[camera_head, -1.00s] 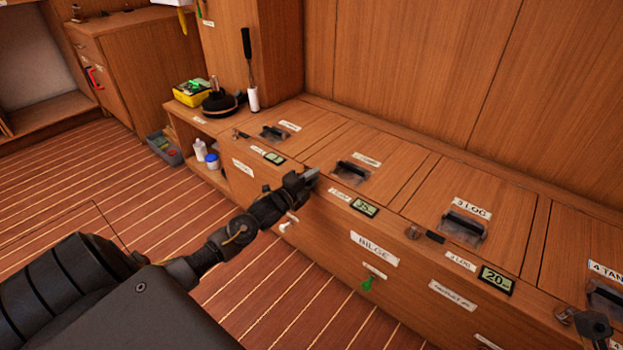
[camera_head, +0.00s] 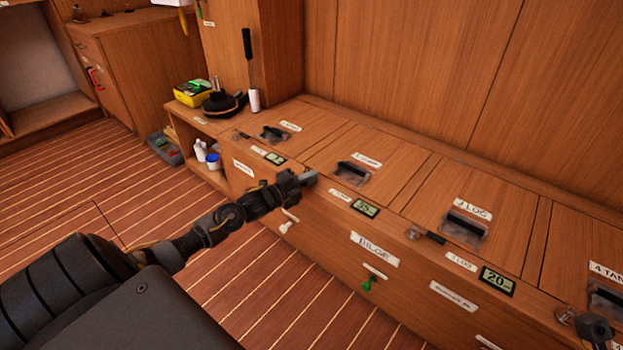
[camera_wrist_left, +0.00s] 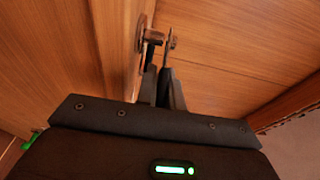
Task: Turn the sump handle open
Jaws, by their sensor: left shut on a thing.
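My left gripper (camera_head: 308,179) is at the front top edge of the bench, beside the second hatch from the left (camera_head: 348,150). In the left wrist view its two dark fingers (camera_wrist_left: 160,76) are close together, shut on the sump handle (camera_wrist_left: 152,40). The handle is a small dark metal part with a round plate against the wood. The fingers hide its lower part. In the head view the gripper covers the handle.
Other hatches with dark pulls line the bench top, such as the third hatch (camera_head: 464,228). A green display (camera_head: 365,208) sits right of the gripper. A green key-like part (camera_head: 368,284) and a white knob (camera_head: 287,226) stick out from the front.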

